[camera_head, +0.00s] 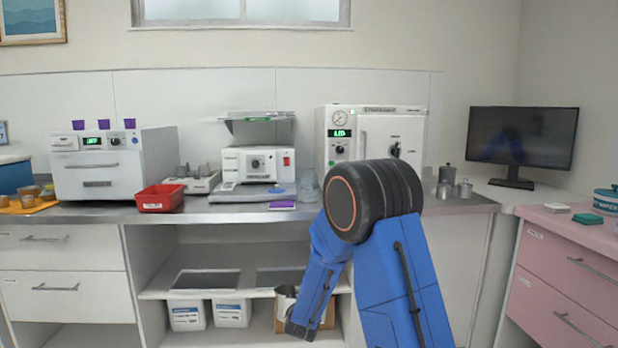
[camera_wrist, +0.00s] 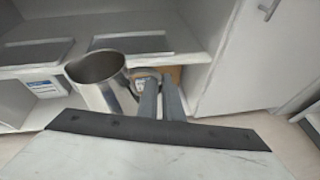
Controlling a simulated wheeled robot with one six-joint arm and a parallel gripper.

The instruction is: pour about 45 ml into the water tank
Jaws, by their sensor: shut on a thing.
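A metal jug (camera_wrist: 100,80) is at the left of my gripper (camera_wrist: 160,84) in the wrist view, its round mouth showing. The gripper's two grey fingers are shut on the jug's handle side; the exact grip is partly hidden. In the head view a small part of the jug (camera_head: 286,293) shows low in front of the open shelves, beside my blue arm, which hides the rest. Its contents cannot be made out. No vessel is clearly marked as the water tank. A clear container (camera_head: 308,187) stands on the counter beside the white steriliser (camera_head: 370,138), partly hidden.
The steel counter (camera_head: 225,213) is above the jug and carries a red tray (camera_head: 160,198), a white device (camera_head: 258,164) and several metal cups at right. Open shelves (camera_head: 215,290) below hold white boxes. A pink cabinet (camera_head: 570,260) stands at right.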

